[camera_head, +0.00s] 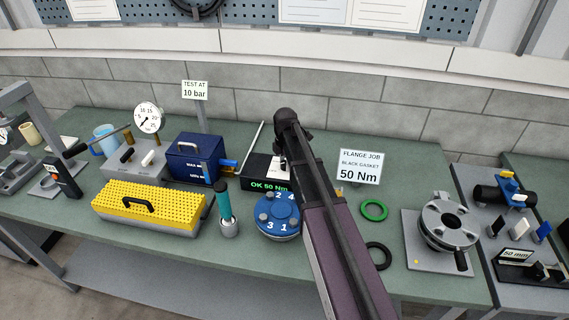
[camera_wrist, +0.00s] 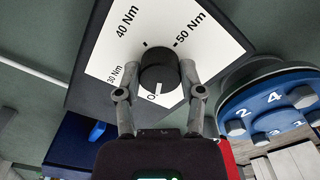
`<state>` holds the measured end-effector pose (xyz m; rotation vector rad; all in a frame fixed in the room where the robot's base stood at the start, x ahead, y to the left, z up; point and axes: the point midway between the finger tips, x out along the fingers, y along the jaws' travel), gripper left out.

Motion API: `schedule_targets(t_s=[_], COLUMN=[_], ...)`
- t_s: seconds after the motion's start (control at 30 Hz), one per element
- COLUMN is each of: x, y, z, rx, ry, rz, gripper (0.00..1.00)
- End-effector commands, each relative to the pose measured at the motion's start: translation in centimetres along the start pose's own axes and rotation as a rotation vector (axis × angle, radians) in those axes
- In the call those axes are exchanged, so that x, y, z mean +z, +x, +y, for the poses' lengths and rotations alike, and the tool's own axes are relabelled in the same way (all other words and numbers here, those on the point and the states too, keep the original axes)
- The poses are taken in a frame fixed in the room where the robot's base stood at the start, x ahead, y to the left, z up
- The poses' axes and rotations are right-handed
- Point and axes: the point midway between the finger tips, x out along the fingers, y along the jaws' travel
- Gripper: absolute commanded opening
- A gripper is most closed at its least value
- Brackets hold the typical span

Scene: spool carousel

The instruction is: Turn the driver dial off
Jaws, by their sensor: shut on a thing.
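The driver dial (camera_wrist: 158,70) is a round black knob on a white plate (camera_wrist: 112,62) marked O, 30 Nm, 40 Nm and 50 Nm. A white mark on the knob's lower edge is close to the O. My gripper (camera_wrist: 157,82) has one finger on each side of the knob and is shut on it. In the head view the driver unit (camera_head: 262,184) has a display reading "OK 50 Nm" in green. My arm hides the knob and most of the plate there.
A blue numbered carousel (camera_head: 277,216) stands just in front of the driver unit. A teal-handled tool (camera_head: 223,203) stands to its left. A yellow perforated box (camera_head: 148,207) and a navy case (camera_head: 194,157) are further left. A green ring (camera_head: 374,210) and flange (camera_head: 447,222) lie right.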

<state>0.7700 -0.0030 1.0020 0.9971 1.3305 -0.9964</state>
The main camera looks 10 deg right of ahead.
Motion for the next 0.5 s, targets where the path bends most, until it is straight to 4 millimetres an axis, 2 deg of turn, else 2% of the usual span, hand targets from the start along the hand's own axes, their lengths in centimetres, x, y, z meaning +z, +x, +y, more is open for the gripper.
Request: schedule_targets(t_s=[0.5], x=[0.02], y=[0.00], z=[0.15], rx=[0.003], ry=[-0.059], rz=[-0.001], gripper=[0.03])
